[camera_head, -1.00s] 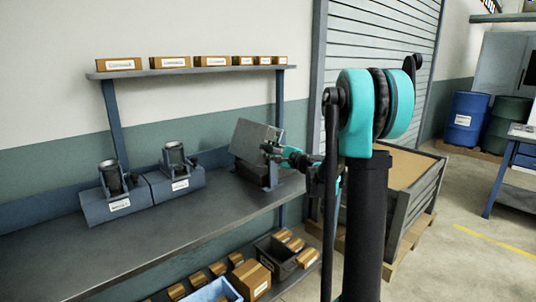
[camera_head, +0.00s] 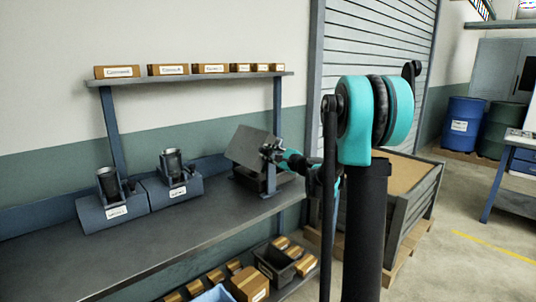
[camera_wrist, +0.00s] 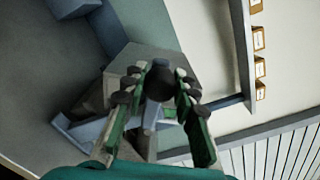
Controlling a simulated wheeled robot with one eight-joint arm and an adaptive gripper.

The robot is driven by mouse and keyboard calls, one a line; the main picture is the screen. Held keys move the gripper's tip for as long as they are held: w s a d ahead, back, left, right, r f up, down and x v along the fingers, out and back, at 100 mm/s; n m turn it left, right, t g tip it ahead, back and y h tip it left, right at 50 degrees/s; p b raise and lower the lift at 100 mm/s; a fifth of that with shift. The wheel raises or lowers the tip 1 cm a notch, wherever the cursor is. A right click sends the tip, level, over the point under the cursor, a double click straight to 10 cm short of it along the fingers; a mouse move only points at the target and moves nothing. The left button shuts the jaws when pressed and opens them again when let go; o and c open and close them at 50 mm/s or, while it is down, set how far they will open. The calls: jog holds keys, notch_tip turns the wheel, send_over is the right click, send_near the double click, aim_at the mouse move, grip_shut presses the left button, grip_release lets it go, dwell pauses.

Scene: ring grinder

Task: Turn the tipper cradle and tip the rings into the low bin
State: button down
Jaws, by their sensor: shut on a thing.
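The tipper cradle (camera_head: 250,146) is a grey box-like tray on a stand at the right end of the bench, tilted in the head view. In the wrist view its grey body (camera_wrist: 143,57) lies just beyond my fingers. My gripper (camera_head: 270,152) is at the cradle's right side; in the wrist view its fingers (camera_wrist: 160,84) are closed around a round black knob (camera_wrist: 161,80). A dark low bin (camera_head: 255,181) appears under the cradle, partly hidden by it. No rings can be made out; the inside of the cradle is hidden.
Two blue-grey fixtures with dark cylinders (camera_head: 110,184) (camera_head: 173,164) stand left on the bench (camera_head: 190,222). A shelf above holds small labelled boxes (camera_head: 168,69). A lower shelf holds cartons and a dark bin (camera_head: 273,262). A large crate (camera_head: 408,210) stands right of the bench.

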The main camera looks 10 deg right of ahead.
jog(key=shift+w+d, duration=0.15)
jog(key=c, duration=1.2)
grip_release()
jog(key=shift+o, duration=0.2)
jog(key=v, duration=1.2)
jog(key=s+a+f+n+g+h, duration=0.1)
jog(key=s+a+f+n+g, duration=0.3)
jog(key=s+f, duration=0.3)
jog(key=s+a+f+n+g+h, duration=0.2)
jog(key=s+a+f+n, duration=0.25)
jog(key=s+f, duration=0.2)
jog(key=s+d+f+n+g+h, duration=0.2)
jog(key=s+d+f+n+h, duration=0.1)
jog(key=s, duration=0.7)
jog(key=s+d+f+n+g+h, duration=0.2)
jog(key=s+d+f+n+h, duration=0.2)
jog(key=s+f, duration=0.5)
jog(key=d+f+n, duration=0.1)
jog(key=d+n, duration=0.1)
jog(key=shift+s+d+h, duration=0.3)
jog(key=shift+s+d, duration=0.1)
